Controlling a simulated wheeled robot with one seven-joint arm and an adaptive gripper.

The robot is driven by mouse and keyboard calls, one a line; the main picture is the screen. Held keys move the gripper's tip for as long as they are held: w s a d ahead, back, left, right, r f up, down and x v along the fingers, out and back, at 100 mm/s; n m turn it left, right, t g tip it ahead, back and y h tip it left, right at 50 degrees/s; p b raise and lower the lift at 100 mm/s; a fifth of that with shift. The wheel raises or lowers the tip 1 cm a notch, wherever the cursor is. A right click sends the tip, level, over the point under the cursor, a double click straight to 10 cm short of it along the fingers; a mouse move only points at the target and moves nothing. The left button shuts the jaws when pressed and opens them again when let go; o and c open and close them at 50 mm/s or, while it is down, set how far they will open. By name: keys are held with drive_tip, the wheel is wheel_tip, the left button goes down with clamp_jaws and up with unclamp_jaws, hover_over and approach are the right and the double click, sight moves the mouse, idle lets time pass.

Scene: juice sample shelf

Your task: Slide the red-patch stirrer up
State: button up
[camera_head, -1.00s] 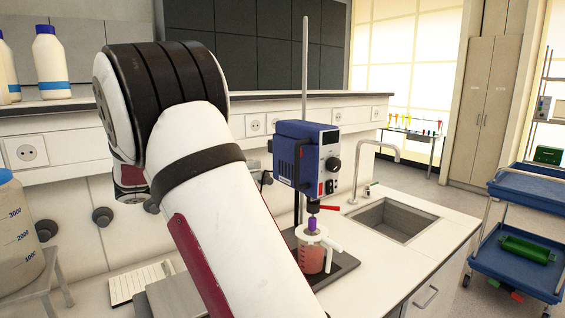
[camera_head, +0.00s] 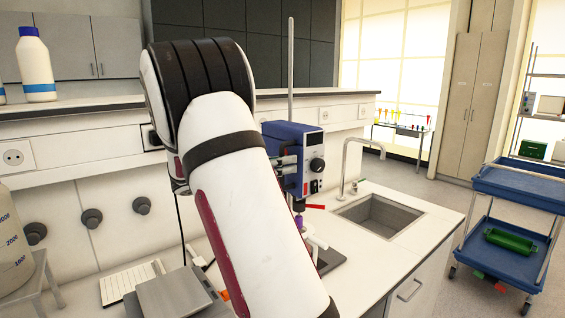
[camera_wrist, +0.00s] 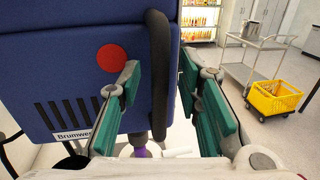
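The stirrer (camera_head: 299,148) is a blue box with a grey front panel and a knob, mounted on an upright metal rod (camera_head: 291,70). In the wrist view the stirrer's blue side (camera_wrist: 75,60) carries a round red patch (camera_wrist: 111,58), and a black handle (camera_wrist: 158,60) stands out from it. My gripper (camera_wrist: 163,108) has green-padded fingers and is open, one finger on each side of the handle, with gaps visible. In the head view my arm hides most of the gripper and the jug under the stirrer; a purple piece (camera_head: 298,221) shows below the stirrer.
A sink (camera_head: 381,214) with a tap (camera_head: 350,165) lies right of the stirrer. A balance (camera_head: 178,300) and a white keypad (camera_head: 130,281) are on the bench at left. A blue trolley (camera_head: 515,190) stands at right.

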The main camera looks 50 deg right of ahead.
clamp_jaws()
drive_tip(key=shift+r, duration=0.15)
wheel_tip(320, 180, up, 17)
drive_tip(key=p, duration=0.5)
drive_tip(key=shift+r, duration=0.3)
idle(0.3)
unclamp_jaws()
